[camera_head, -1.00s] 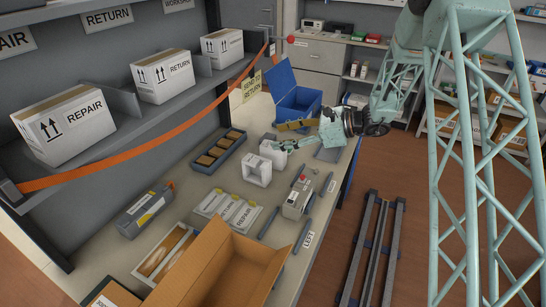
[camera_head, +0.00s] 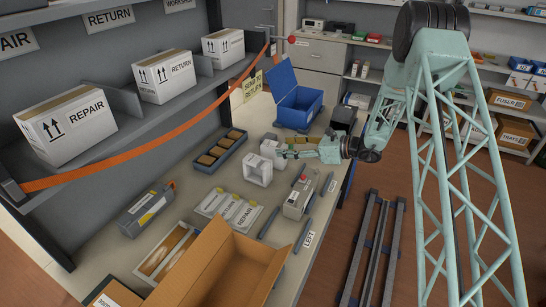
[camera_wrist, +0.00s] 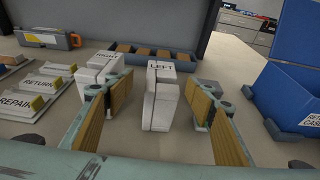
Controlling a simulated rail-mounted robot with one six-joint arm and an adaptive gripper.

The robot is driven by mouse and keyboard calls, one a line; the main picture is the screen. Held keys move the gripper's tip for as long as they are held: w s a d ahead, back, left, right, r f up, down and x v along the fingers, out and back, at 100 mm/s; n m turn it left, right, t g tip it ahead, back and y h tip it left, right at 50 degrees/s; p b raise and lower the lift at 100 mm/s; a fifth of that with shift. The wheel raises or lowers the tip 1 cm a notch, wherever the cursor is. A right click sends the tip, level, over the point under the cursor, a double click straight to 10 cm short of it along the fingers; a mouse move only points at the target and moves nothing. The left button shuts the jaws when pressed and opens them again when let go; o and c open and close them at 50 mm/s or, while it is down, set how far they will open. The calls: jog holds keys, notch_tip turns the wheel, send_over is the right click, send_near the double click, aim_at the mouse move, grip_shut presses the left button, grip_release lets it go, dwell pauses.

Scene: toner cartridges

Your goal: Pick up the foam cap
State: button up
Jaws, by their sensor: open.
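Two white foam caps stand on the bench. In the wrist view, the one labelled LEFT (camera_wrist: 160,98) stands upright ahead, in line with the gap between the fingers. The one labelled RIGHT (camera_wrist: 98,70) is to its left, partly hidden by the left finger. My gripper (camera_wrist: 155,95) is open and empty, its tan-padded fingers spread wide. In the head view, my gripper (camera_head: 283,151) is level and low over the bench, close to the rear foam cap (camera_head: 269,147), which it partly overlaps. The nearer, frame-shaped foam cap (camera_head: 258,171) stands beside it.
A blue open bin (camera_head: 298,112) stands behind my gripper, and a blue tray (camera_head: 219,151) with brown blocks lies left of the caps. A label stand (camera_head: 230,210), a grey device (camera_head: 295,200) and an open carton (camera_head: 230,262) occupy the nearer bench.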

aim_at(269, 146)
jog(key=shift+x, duration=4.25)
jog(key=shift+a+f+b, duration=0.1)
jog(key=shift+b, duration=0.2)
jog(key=shift+x, duration=2.5)
jog(key=shift+w, duration=0.15)
jog(key=shift+c, duration=0.9)
jog(key=c, duration=0.7)
